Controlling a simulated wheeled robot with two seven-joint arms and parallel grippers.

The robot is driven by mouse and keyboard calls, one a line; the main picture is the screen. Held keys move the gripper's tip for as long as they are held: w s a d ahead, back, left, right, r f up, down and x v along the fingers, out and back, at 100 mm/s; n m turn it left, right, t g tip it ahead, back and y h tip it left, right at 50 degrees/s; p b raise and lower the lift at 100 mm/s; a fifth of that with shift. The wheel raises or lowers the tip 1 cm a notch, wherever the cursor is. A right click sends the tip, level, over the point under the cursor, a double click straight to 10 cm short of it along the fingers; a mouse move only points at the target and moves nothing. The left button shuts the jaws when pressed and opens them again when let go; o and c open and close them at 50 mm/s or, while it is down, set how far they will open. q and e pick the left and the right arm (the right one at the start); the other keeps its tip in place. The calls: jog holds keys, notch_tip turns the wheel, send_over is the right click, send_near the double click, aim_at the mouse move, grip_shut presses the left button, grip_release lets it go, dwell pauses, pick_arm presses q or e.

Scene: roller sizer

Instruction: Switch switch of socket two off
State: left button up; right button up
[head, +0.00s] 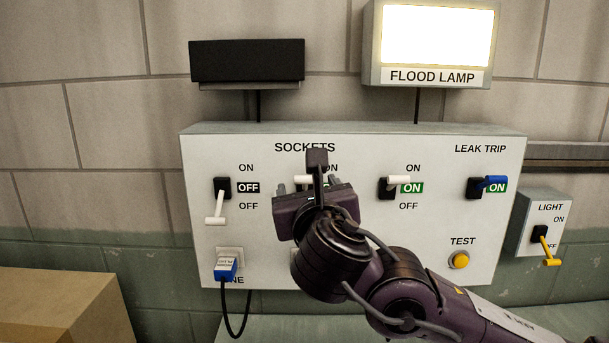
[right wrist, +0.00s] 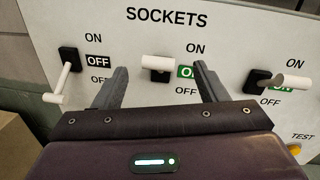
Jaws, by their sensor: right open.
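The socket two switch is the middle one on the grey sockets panel (head: 350,136). In the right wrist view its white lever (right wrist: 157,62) sticks out from a black base, raised towards ON, with a green ON tag partly showing beside it. In the head view my right gripper (head: 316,178) covers most of this switch; only a bit of the white lever (head: 302,178) shows. In the right wrist view my right gripper (right wrist: 160,80) is open, with one finger on each side of the switch and the lever between them, seemingly untouched. My left gripper is not in view.
The left socket switch (head: 217,205) is down at OFF, above a blue plug (head: 226,268). The right socket switch (head: 395,182) and blue leak trip switch (head: 488,183) are at ON. A yellow test button (head: 460,260), light switch (head: 545,245) and cardboard box (head: 60,305) stand around.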

aim_at(306, 183)
jog(key=w, duration=0.1)
jog(key=w+p, duration=0.1)
jog(key=w, duration=0.3)
jog(key=shift+w+a+p, duration=0.1)
jog(key=shift+a+p, duration=0.25)
jog(key=shift+p, duration=0.05)
jog(key=shift+w, duration=0.35)
